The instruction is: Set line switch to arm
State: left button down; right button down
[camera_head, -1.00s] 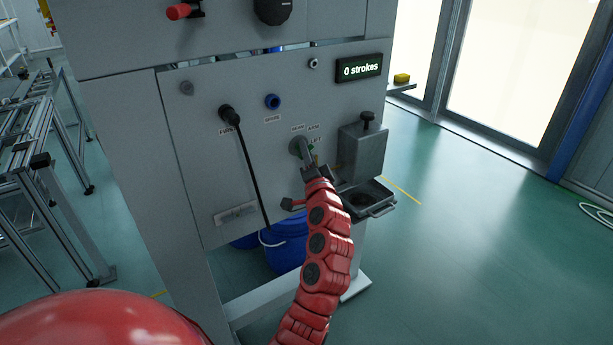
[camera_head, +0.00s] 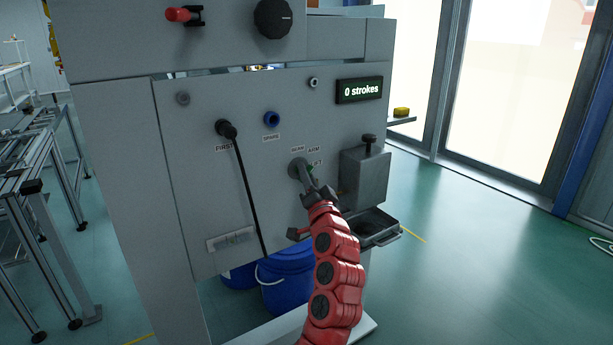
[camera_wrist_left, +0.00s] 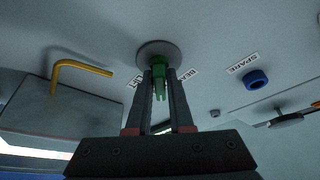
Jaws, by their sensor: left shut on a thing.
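The switch on the grey panel has a round grey base (camera_head: 296,168), also seen in the left wrist view (camera_wrist_left: 158,49). A small ARM label (camera_head: 313,149) sits at its upper right and a LIFT label below that. My left gripper (camera_head: 311,180) reaches up to the switch from below. In the left wrist view the left gripper (camera_wrist_left: 161,85) has its two fingers on either side of a green switch lever (camera_wrist_left: 162,83) and is shut on it. The fingers hide part of the lever, so its exact setting is unclear. My right gripper is not in view.
A black cable hangs from a plug (camera_head: 226,129) left of the switch. A blue SPARE socket (camera_head: 271,119) is above it. A grey box (camera_head: 364,178) and a tray (camera_head: 376,228) stick out at the right. The display (camera_head: 359,90) reads "0 strokes". Blue drums (camera_head: 288,280) stand below.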

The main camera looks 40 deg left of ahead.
pick_arm(q)
jog(key=c, duration=0.9)
grip_release()
jog(key=shift+s+d, duration=0.1)
jog(key=p+v, duration=0.2)
jog(key=v, duration=1.5)
jog(key=shift+d, duration=0.1)
